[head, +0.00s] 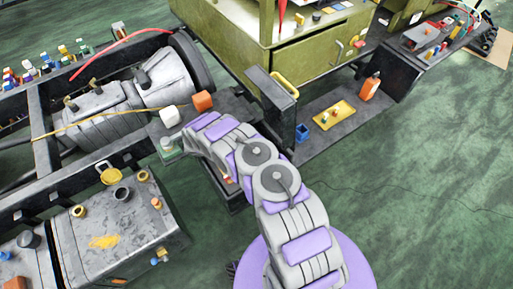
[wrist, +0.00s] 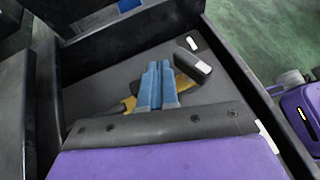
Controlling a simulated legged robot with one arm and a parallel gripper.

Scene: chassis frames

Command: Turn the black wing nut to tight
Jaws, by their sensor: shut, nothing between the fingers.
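My gripper (wrist: 158,68) is shut and empty in the wrist view, its blue fingers side by side over a dark flat surface. A black elongated piece (wrist: 194,66) lies just right of the fingertips and looks like a wing of the black wing nut, though its full shape is not clear. A yellow-brown part (wrist: 184,82) shows behind the fingers, partly hidden by them. A short white mark (wrist: 191,43) is on the surface beyond the black piece. I cannot tell whether the fingers touch the black piece. In the head view my arm hides the fingers and the nut.
Dark raised walls (wrist: 245,85) border the surface in the wrist view. In the head view a grey tank (head: 120,225) stands at lower left, a chassis rail (head: 90,167) runs behind it, and an olive cabinet (head: 310,65) is at the back. Green floor at right is largely clear.

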